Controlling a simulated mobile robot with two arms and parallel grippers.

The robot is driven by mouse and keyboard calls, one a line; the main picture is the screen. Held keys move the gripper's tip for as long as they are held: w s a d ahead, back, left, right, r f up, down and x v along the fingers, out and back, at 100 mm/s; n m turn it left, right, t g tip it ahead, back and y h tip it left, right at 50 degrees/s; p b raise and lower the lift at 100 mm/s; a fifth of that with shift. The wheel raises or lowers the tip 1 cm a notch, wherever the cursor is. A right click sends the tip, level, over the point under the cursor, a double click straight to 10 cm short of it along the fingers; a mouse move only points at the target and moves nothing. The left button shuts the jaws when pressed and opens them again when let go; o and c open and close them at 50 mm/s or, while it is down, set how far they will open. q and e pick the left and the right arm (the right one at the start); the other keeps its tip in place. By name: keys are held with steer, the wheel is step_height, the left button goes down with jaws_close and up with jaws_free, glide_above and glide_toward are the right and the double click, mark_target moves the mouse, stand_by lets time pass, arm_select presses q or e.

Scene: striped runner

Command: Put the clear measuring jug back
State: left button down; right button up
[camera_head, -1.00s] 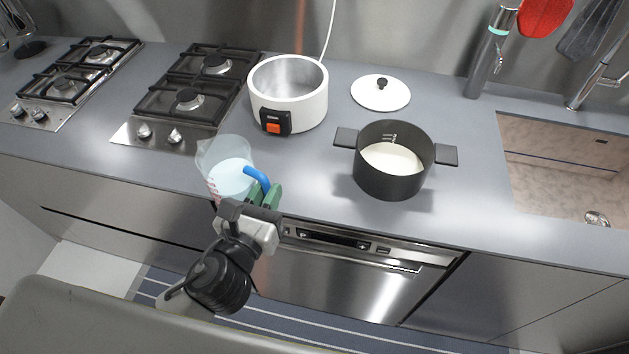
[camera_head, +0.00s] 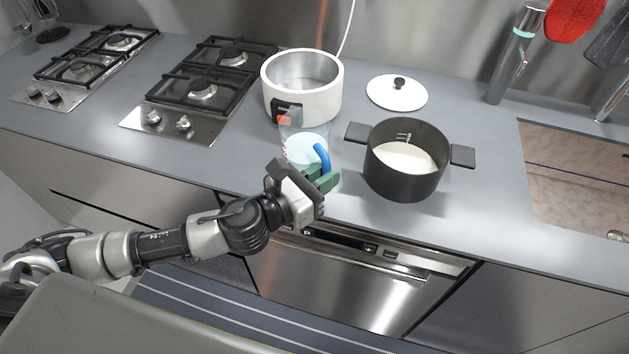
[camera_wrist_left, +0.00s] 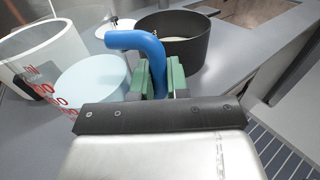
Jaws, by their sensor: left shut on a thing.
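The clear measuring jug (camera_head: 298,150) has a blue handle and red markings, and pale contents show inside it. It is in front of the white rice cooker, near the counter's front edge. My left gripper (camera_head: 322,176) has green fingers shut on the jug's blue handle. In the left wrist view the jug (camera_wrist_left: 92,85) is left of the fingers and the handle runs down between them. I cannot tell whether the jug's base touches the counter. My right gripper is not in view.
The white cooker (camera_head: 318,102) stands close behind the jug. A black pot (camera_head: 405,185) with white contents is to the right, its handle near the jug. A white lid (camera_head: 397,94) lies behind the pot. Gas hobs (camera_head: 165,120) are on the left. Bare counter lies left of the jug.

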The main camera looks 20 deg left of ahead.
arm_select(q)
steer(key=w+f, duration=0.1)
steer(key=w+a+f, duration=0.1)
steer(key=w+a, duration=0.1)
steer(key=w, duration=0.1)
steer(key=shift+a+f+b, duration=0.2)
steer(key=shift+f+b, duration=0.2)
step_height(320, 180, down, 4)
steer(key=shift+r+b, duration=0.25)
steer(key=shift+b, duration=0.4)
steer(key=shift+f, duration=0.2)
steer(key=shift+f, duration=0.1)
steer(key=shift+f, duration=0.15)
steer(key=c, duration=1.1)
jaws_free()
steer(key=shift+c, duration=0.2)
steer(key=shift+s, duration=0.1)
